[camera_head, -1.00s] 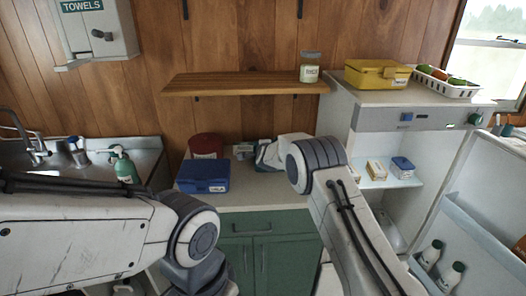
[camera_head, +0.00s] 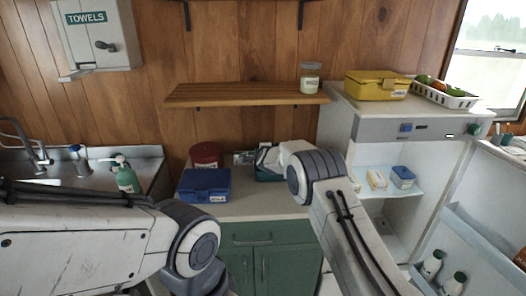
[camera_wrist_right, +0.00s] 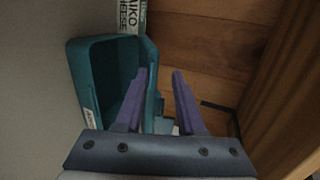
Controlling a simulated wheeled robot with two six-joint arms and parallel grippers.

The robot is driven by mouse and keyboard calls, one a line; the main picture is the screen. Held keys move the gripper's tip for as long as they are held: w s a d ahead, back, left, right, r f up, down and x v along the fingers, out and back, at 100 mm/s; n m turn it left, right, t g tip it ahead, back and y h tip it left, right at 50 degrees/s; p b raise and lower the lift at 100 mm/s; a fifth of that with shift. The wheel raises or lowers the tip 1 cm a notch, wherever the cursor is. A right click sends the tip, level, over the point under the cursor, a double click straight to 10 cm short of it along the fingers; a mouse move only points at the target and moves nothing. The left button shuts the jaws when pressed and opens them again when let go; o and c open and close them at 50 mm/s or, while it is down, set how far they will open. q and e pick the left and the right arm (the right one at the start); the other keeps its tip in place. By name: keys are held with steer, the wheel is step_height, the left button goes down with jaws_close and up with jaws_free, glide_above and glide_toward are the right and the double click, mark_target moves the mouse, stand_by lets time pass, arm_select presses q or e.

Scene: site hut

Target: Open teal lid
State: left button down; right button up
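The teal box (camera_head: 266,177) stands on the counter against the back wall, right of the blue box, and is mostly hidden behind my right arm. In the right wrist view the teal box (camera_wrist_right: 83,88) appears open, with its dark inside showing. Its teal lid (camera_wrist_right: 151,58) seems swung up, away from the body. My right gripper (camera_wrist_right: 160,72) is open, its purple fingers apart with nothing seen between them. The left finger overlaps the lid's edge in the picture; I cannot tell whether they touch. My left gripper is out of the head view.
A blue box (camera_head: 204,184) and a round red container (camera_head: 206,154) stand left of the teal box. A wooden shelf (camera_head: 240,95) hangs above. A labelled carton (camera_wrist_right: 128,17) is beside the teal box. The open fridge (camera_head: 378,160) is to the right.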

steer(key=shift+s, duration=0.1)
steer(key=b+v, duration=0.4)
steer(key=v, duration=0.6)
steer(key=shift+b, duration=0.4)
steer(key=shift+s, duration=0.15)
